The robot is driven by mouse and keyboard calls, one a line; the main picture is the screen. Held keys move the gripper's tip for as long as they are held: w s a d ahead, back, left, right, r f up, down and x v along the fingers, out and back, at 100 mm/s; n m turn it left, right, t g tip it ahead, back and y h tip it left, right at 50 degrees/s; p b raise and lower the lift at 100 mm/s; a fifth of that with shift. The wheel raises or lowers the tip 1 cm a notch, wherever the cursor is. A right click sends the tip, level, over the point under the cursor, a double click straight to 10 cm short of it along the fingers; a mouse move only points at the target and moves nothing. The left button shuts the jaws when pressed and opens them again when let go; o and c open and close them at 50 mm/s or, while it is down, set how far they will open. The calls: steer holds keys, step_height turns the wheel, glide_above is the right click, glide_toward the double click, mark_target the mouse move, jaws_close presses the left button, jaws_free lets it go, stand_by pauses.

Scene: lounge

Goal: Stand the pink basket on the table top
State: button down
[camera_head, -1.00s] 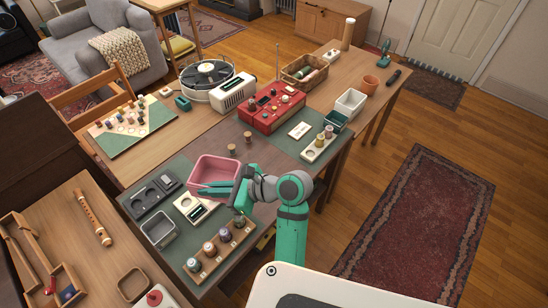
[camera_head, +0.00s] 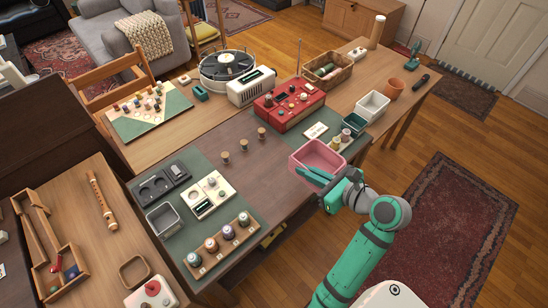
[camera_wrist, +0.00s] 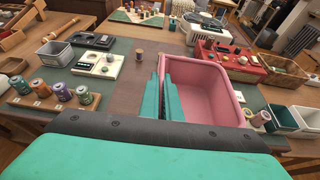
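The pink basket (camera_head: 322,150) is at the front right of the long table, near its front edge. It is upright or nearly so. In the wrist view the basket (camera_wrist: 208,90) fills the middle right. My gripper (camera_head: 312,175) is shut on its near left wall, with one teal finger on each side; the fingers also show in the wrist view (camera_wrist: 161,98). The table top (camera_head: 265,180) is bare brown wood left of the basket. I cannot tell how far the basket's bottom is above it.
A rack with small spools (camera_head: 338,140) stands close behind the basket, beside a dark green bin (camera_head: 353,124). A red console (camera_head: 289,104) is farther back. Spools in a rack (camera_head: 218,245) and a grey bin (camera_head: 163,219) are at the left.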

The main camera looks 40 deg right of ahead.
steer(key=shift+d, duration=0.1)
steer(key=w+a+f, duration=0.1)
steer(key=w+f, duration=0.2)
steer(key=w, duration=0.1)
steer(key=w+a+f, duration=0.2)
steer(key=w+f, duration=0.1)
steer(key=w+a+f, duration=0.2)
steer(key=w+f, duration=0.1)
steer(key=w, duration=0.1)
steer(key=shift+w+a+f, duration=0.2)
steer(key=shift+w, duration=0.1)
steer(key=shift+w+a+f, duration=0.1)
steer(key=shift+w+f, duration=0.05)
steer(key=shift+f, duration=0.75)
steer(key=shift+w+f, duration=0.1)
steer(key=shift+f, duration=0.8)
steer(key=shift+f, duration=0.15)
steer(key=c, duration=2)
jaws_free()
